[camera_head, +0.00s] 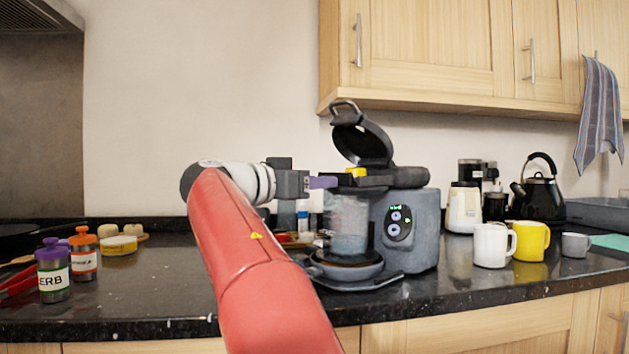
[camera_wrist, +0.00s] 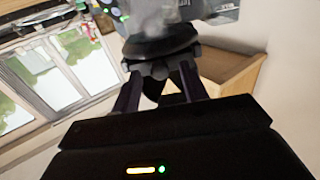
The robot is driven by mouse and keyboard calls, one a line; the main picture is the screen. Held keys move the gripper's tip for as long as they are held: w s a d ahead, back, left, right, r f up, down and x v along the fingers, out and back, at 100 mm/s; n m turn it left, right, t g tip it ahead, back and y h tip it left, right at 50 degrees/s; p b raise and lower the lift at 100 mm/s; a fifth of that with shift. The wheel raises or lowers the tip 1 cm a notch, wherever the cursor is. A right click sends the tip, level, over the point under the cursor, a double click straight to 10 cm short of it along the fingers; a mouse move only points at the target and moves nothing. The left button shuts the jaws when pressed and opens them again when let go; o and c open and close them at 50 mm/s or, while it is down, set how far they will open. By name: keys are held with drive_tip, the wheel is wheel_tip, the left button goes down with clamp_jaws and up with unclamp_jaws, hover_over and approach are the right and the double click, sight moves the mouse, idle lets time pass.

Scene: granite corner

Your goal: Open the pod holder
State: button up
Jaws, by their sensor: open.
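A grey and black coffee machine (camera_head: 410,225) stands on the counter, with green-lit buttons on its front. Its pod holder lid (camera_head: 372,145) is tilted up, with a loop handle (camera_head: 345,108) at the top. A small yellow item (camera_head: 356,171) sits at the pod holder opening under the lid. My gripper (camera_head: 330,182) is at the left side of the opening, below the raised lid. In the wrist view my gripper (camera_wrist: 160,85) has its fingers apart, with a dark part of the machine (camera_wrist: 165,45) just beyond them. I cannot tell whether they touch it.
A white mug (camera_head: 491,246), a yellow mug (camera_head: 530,241) and a black kettle (camera_head: 540,196) stand right of the machine. Spice jars (camera_head: 53,272) stand at the left. Wall cupboards (camera_head: 430,50) hang above the machine.

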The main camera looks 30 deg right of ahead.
drive_tip(key=shift+d, duration=0.1)
clamp_jaws()
drive_tip(key=b+v, duration=0.1)
drive_tip(key=v, duration=0.6)
drive_tip(key=shift+b, duration=0.35)
unclamp_jaws()
drive_tip(key=v, duration=0.8)
drive_tip(key=shift+f, duration=0.1)
idle(0.3)
